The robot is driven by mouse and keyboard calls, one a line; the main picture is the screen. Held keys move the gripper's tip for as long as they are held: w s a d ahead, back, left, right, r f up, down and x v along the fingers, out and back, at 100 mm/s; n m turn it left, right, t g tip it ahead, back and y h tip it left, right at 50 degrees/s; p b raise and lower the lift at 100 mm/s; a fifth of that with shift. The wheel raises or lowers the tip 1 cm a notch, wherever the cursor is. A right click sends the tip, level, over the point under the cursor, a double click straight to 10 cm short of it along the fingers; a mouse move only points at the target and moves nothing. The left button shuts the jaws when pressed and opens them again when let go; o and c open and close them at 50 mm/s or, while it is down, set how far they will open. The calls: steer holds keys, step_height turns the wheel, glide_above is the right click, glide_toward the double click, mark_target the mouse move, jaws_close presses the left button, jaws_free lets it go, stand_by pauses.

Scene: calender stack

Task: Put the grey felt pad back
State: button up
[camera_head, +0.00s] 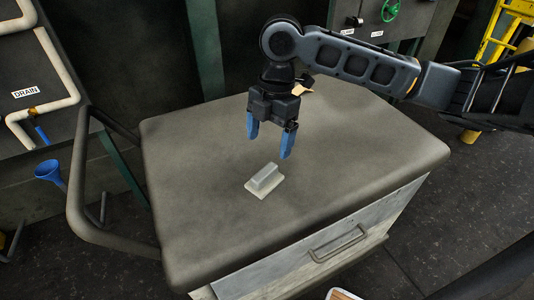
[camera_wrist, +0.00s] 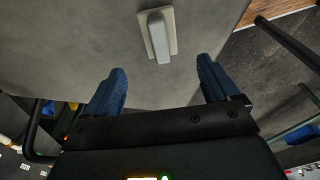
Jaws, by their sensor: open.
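The grey felt pad appears to be the small pale grey block with a flat base and a raised bar (camera_head: 265,181). It lies on the grey top of a cart (camera_head: 200,200), near the middle. It also shows in the wrist view (camera_wrist: 158,36), beyond and between my fingertips. My gripper (camera_head: 268,148) has blue fingers that point down, spread apart and empty. It hangs above the cart top, behind the pad in the head view, and does not touch it. The wrist view shows both fingertips (camera_wrist: 162,75) apart with nothing between them.
The cart has a tube handle (camera_head: 78,190) on its left and a drawer with a handle (camera_head: 338,243) in front. A small tan thing (camera_head: 302,89) lies at the cart's back edge, partly hidden by my arm. The rest of the cart top is clear.

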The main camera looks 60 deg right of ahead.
steer(key=w+a+r+m+t+y, duration=0.25)
steer(key=w+a+r+t, duration=0.25)
steer(key=a, duration=0.5)
steer(key=w+a+r+m+t+y, duration=0.2)
steer(key=w+a+r+m+t, duration=0.15)
steer(key=w+a, duration=0.45)
steer(key=w+a+r+m+t+y, duration=0.3)
steer(key=a+r+t, duration=0.3)
steer(key=a, duration=0.5)
steer(key=s+f+m+t+h, duration=0.1)
steer(key=s+f+m+h, duration=0.35)
steer(key=s+f, duration=0.35)
steer(key=s+f+m+h, duration=0.4)
steer(key=s+f+m, duration=0.2)
steer(key=s, duration=0.4)
steer(key=s+d+n, duration=0.2)
steer(key=s+d, duration=0.2)
steer(key=s, duration=0.6)
steer(key=s+d+n+g, duration=0.1)
steer(key=s+d, duration=0.3)
steer(key=s, duration=0.7)
steer(key=shift+s+d+f+n+h, duration=0.15)
steer(key=shift+d+n+h, duration=0.1)
steer(key=shift+n+h, duration=0.2)
